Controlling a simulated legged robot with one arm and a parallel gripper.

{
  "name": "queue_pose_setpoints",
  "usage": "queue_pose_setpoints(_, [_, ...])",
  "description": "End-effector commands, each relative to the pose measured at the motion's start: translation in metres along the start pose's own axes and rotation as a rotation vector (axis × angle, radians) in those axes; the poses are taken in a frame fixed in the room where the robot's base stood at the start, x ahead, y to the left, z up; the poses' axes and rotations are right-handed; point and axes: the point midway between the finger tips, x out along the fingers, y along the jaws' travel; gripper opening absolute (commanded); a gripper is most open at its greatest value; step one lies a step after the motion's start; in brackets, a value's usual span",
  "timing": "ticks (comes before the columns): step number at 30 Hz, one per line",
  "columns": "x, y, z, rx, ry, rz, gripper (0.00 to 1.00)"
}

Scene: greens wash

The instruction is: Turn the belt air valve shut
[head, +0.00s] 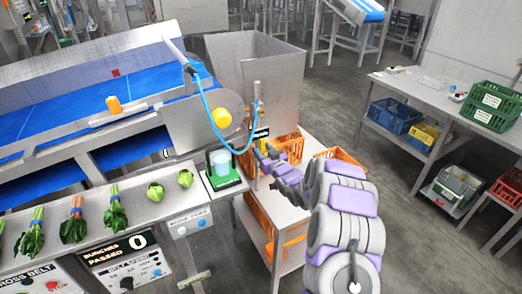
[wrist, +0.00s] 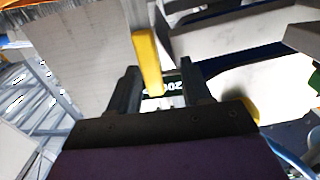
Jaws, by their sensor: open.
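In the wrist view a yellow lever (wrist: 147,62), which looks like the air valve's handle, stands between the fingers of my gripper (wrist: 160,82). The fingers are open, and I see no clear contact with the lever. A dark plate with pale digits (wrist: 168,88) shows behind it. In the head view my gripper (head: 262,156) is at the post beside the belt's end, where a blue hose (head: 207,103) runs. A small yellow part (head: 261,133) shows just above the gripper. The valve body is too small or hidden to make out.
A yellow ball-shaped part (head: 221,117) sits on the belt's end plate. A green scale (head: 222,178) with a clear container is left of my gripper. Orange crates (head: 258,220) stand on the rack below. A metal bin (head: 262,60) stands behind.

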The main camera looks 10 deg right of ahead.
Motion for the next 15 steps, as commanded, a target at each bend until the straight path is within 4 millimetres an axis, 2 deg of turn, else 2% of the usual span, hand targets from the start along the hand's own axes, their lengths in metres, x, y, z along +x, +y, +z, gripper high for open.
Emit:
queue_pose_setpoints(6, [0.011,0.003,0.000,0.003,0.002,0.001,0.49])
queue_pose_setpoints(15, [0.015,-0.004,0.000,-0.003,0.000,0.001,0.49])
